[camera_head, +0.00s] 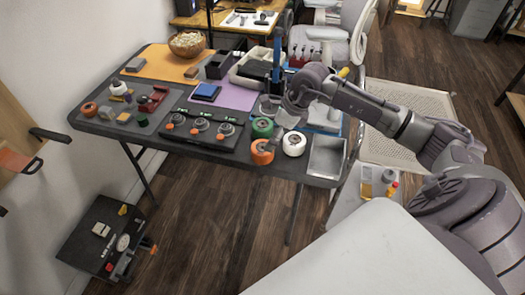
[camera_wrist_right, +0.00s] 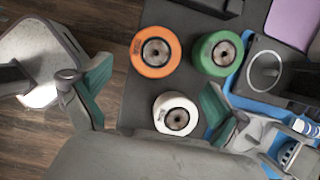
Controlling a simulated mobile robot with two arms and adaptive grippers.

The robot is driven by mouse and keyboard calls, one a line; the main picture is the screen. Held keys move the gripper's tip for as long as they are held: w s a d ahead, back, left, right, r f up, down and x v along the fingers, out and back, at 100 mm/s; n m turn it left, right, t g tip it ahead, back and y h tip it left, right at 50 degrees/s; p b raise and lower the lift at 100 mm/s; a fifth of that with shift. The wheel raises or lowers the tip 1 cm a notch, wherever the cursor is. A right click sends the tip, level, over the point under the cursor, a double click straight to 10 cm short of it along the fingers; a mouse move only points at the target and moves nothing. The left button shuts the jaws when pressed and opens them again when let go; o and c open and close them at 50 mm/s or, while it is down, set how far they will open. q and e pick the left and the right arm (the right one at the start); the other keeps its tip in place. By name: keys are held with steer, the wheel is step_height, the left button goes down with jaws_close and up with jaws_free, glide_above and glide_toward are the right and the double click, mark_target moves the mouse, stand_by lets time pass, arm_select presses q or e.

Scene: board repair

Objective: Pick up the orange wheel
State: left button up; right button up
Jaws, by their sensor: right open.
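The orange wheel (camera_head: 262,153) lies at the front edge of the dark table (camera_head: 210,165), in front of the green wheel (camera_head: 262,127) and beside the white wheel (camera_head: 293,144). In the wrist view the orange wheel (camera_wrist_right: 155,51) lies flat at upper middle, hub facing up. My right gripper (camera_head: 281,116) hovers over the table just beyond the wheels. In the wrist view its fingers (camera_wrist_right: 155,95) are wide open and empty, with green inner pads. The white wheel (camera_wrist_right: 176,114) shows between them; the orange wheel is beyond the fingertips. My left gripper is not in view.
A metal tray (camera_head: 326,157) is at the right table edge. A blue-framed skateboard-like stand (camera_wrist_right: 262,68) lies close to the green wheel. A small orange-red round item (camera_head: 89,109) sits far left.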

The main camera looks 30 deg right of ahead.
mark_target(262, 149)
steer(key=shift+x, duration=1)
steer(key=shift+w+a+f, duration=0.1)
steer(key=shift+a+f, duration=0.2)
steer(key=shift+f, duration=0.2)
steer(key=p+x, duration=0.1)
steer(key=x, duration=0.3)
steer(key=shift+a+f, duration=0.15)
steer(key=shift+a, duration=0.1)
steer(key=shift+c, duration=0.2)
steer(key=c, duration=1.3)
